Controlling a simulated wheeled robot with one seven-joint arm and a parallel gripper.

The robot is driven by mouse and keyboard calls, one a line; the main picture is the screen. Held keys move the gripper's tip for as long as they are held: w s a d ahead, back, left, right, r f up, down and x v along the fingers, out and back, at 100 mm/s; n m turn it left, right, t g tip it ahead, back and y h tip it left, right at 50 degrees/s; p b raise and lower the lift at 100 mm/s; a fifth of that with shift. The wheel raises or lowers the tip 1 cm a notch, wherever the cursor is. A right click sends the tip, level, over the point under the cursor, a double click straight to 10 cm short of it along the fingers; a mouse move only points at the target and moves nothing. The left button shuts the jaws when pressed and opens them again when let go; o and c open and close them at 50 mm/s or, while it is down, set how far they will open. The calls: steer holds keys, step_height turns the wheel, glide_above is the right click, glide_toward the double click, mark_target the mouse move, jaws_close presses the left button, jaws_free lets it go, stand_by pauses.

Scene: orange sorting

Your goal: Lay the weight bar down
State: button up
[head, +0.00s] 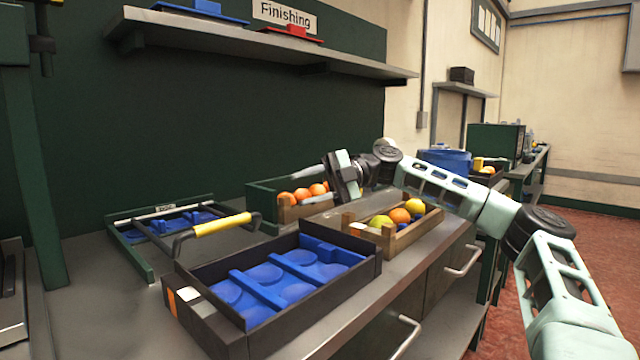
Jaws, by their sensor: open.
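A bar with a yellow grip (222,225) and black angled ends is at the left of the bench, between the green frame (145,268) and the black tray (215,322). I take it to be the weight bar; what its ends rest on is hard to tell. My gripper (304,186) is open, its pale fingers pointing left, over the crate of oranges (262,190) at the back of the bench. It is to the right of the yellow grip and well apart from it. I see nothing held between the fingers.
The black tray has blue round-pocketed inserts. A wooden crate (390,240) with orange and yellow fruit stands to its right, below my arm. Blue pieces (180,222) lie within the green frame. A shelf (250,40) overhangs the back. Bare bench shows at the front left.

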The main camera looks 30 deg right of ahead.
steer(key=shift+s+d+r, duration=0.1)
steer(key=shift+d, duration=0.65)
steer(key=shift+s+d+r, duration=0.1)
steer(key=shift+d, duration=0.65)
